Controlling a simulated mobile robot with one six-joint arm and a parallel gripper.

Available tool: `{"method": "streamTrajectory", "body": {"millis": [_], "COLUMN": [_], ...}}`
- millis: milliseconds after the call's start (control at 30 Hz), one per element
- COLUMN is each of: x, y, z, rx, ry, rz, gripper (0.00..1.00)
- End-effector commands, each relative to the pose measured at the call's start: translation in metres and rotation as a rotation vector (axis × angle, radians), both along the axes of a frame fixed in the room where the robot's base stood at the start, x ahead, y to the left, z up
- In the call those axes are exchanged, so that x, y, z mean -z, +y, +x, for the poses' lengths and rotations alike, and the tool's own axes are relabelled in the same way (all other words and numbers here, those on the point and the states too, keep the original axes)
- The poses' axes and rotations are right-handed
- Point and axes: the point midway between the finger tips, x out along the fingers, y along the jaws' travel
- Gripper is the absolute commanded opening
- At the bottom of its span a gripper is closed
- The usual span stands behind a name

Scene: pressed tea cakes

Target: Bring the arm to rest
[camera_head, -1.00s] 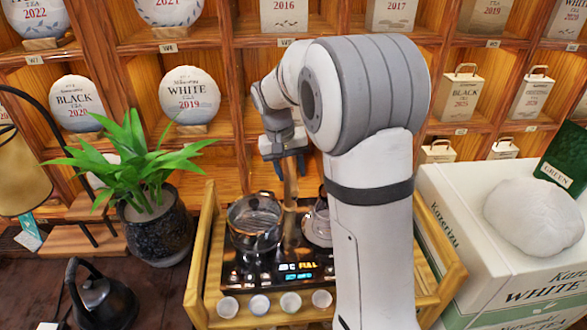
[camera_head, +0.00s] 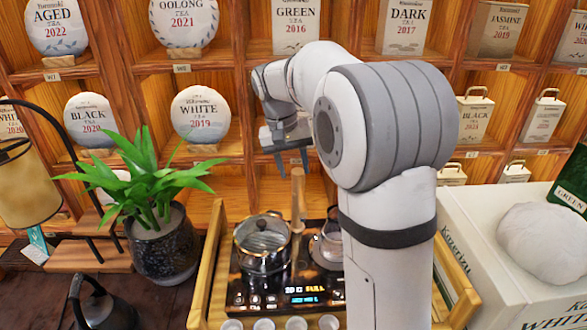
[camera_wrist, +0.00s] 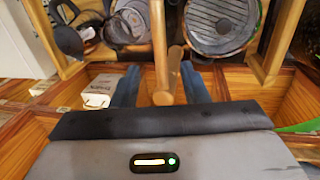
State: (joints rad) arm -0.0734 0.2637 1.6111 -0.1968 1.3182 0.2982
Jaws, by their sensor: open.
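My gripper (camera_head: 292,161) hangs in front of the shelves, its two dark blue fingers pointing down and apart. It is open with nothing visibly held. Just below it in the head view stands the top of an upright wooden handle (camera_head: 297,200), on or behind the tea tray. In the wrist view my gripper (camera_wrist: 160,88) shows its fingers on either side of the wooden handle (camera_wrist: 162,75), which appears to lie beyond the tips. My arm bends over at the right of the tray and hides part of it.
A potted plant (camera_head: 162,240) and a black kettle (camera_head: 103,305) stand left. A white box (camera_head: 480,240) stands right. Shelves with tea cakes (camera_head: 201,115) are close behind.

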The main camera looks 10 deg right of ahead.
Motion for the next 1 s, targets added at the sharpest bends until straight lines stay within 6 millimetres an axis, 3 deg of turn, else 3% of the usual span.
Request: {"method": "streamTrajectory", "body": {"millis": [167, 267, 633, 1000], "x": [-0.001, -0.005, -0.007, 0.024], "y": [-0.001, -0.002, -0.004, -0.002], "z": [-0.005, -0.021, -0.123, -0.223], "rx": [-0.004, -0.015, -0.097, -0.167], "ry": [-0.004, -0.02, -0.123, -0.237], "rz": [0.004, 0.018, 0.099, 0.154], "gripper": [0.41, 0.41, 0.41, 0.41]}}
